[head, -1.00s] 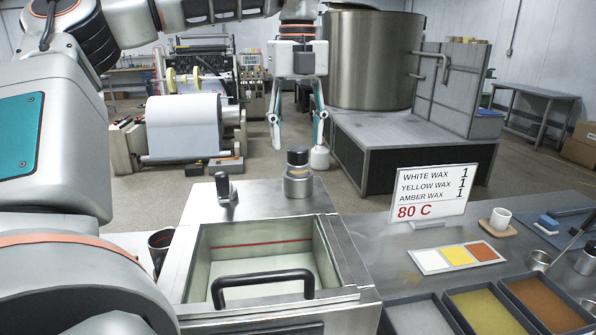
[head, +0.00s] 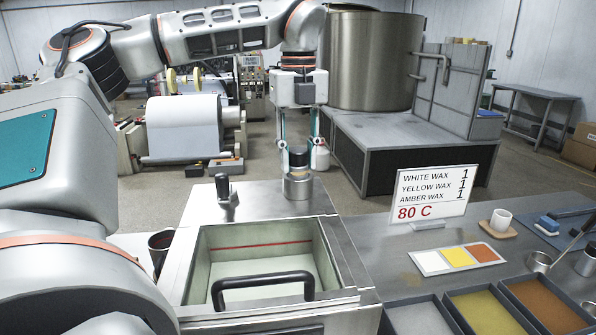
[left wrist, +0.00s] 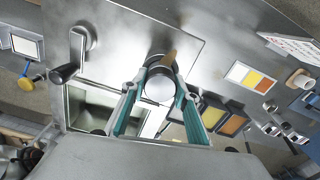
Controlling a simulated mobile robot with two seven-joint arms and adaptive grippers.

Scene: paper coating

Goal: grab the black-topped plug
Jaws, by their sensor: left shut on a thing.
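The black-topped plug (head: 298,160) stands upright on the steel top plate behind the open tank. Its body is a short steel cylinder on a wider steel collar (head: 298,188). My left gripper (head: 298,146) points straight down over it and is shut on it, with a teal finger on each side of the black top. In the left wrist view the plug's round top (left wrist: 160,86) sits between the two teal fingers (left wrist: 156,88). My right gripper is in neither view.
A crank handle (head: 224,190) stands left of the plug. The tank (head: 262,245) with a black bar handle (head: 263,285) lies in front. A recipe sign (head: 432,195), colour card (head: 457,257) and wax trays (head: 480,308) are to the right.

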